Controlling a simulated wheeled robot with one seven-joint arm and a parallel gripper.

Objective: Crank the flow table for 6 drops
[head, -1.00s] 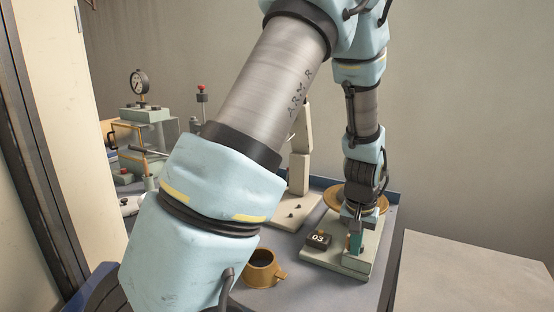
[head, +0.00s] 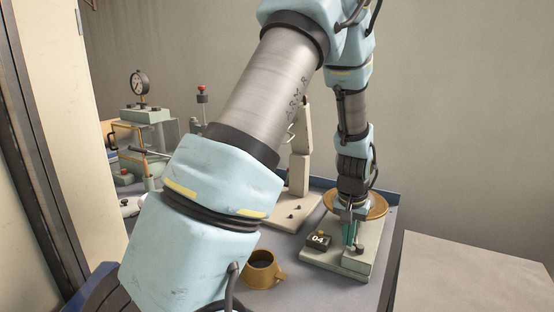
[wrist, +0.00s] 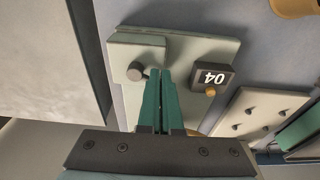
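The flow table has a pale green base (head: 318,258) and a round brass top (head: 379,206), on the bench at the right. Its counter (head: 319,240) reads 04; the same counter shows upside down in the wrist view (wrist: 212,77). The dark crank hub (wrist: 137,72) is just left of my fingertips in the wrist view. My gripper (head: 350,234) points down at the crank in front of the brass top. Its green fingers (wrist: 160,85) are close together on the crank's handle end, which they mostly hide.
An ochre cup (head: 262,268) with a side handle stands left of the flow table. A pale stand (head: 300,165) rises behind it. A press with a dial gauge (head: 139,83) is at the back left. A grey slab (head: 470,275) lies right of the bench.

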